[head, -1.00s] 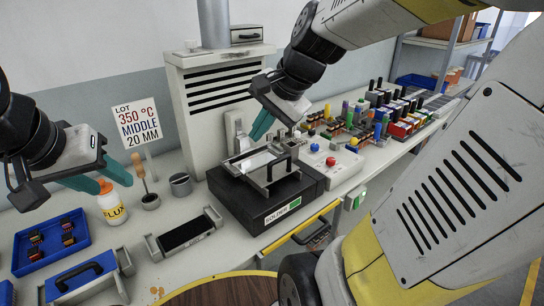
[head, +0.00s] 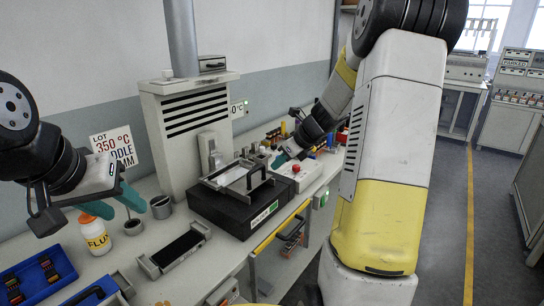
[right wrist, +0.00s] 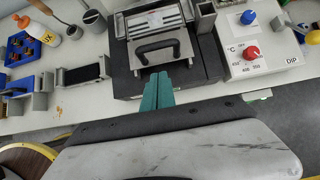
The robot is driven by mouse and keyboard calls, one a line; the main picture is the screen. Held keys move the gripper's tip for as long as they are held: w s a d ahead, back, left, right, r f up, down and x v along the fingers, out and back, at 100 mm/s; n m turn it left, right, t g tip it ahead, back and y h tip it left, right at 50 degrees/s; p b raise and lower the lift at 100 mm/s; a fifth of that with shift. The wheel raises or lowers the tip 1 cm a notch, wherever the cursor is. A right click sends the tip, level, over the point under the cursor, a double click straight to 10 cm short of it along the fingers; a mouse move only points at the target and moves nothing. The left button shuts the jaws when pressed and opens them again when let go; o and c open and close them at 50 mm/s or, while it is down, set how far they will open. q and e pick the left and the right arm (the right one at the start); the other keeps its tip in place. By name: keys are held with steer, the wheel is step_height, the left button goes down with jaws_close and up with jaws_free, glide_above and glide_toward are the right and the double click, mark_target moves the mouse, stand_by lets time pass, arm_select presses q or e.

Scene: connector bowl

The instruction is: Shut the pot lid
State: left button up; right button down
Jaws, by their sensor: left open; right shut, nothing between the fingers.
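The solder pot (head: 226,213) is a black box with a green label. Its metal lid with a black bar handle (head: 258,178) lies over the front part of the top. Behind it, inside the metal frame, a bright silvery surface shows; the right wrist view shows the handle (right wrist: 154,48) and the silvery surface (right wrist: 153,20) too. My right gripper (head: 277,161) is shut and empty beside the handle; in the right wrist view its teal fingertips (right wrist: 157,76) point at the lid's near edge. I cannot tell if they touch. My left gripper (head: 117,204) is open and empty over the flux bottle.
A control box with red and blue knobs (right wrist: 262,45) stands right of the pot. Left of it are a flux bottle (head: 96,236), a metal cup (head: 161,207), a black-topped holder (head: 176,250) and a blue tray (head: 36,279). A fume hood (head: 187,130) rises behind.

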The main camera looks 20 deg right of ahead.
steer(key=w+a+f, duration=0.3)
steer(key=w, duration=0.1)
steer(key=shift+w+a+f, duration=0.2)
steer(key=shift+w+a, duration=0.2)
steer(key=w+a, duration=0.4)
steer(key=w, duration=0.1)
steer(key=w+a, duration=0.2)
steer(key=shift+w, duration=0.4)
steer(key=shift+a, duration=0.1)
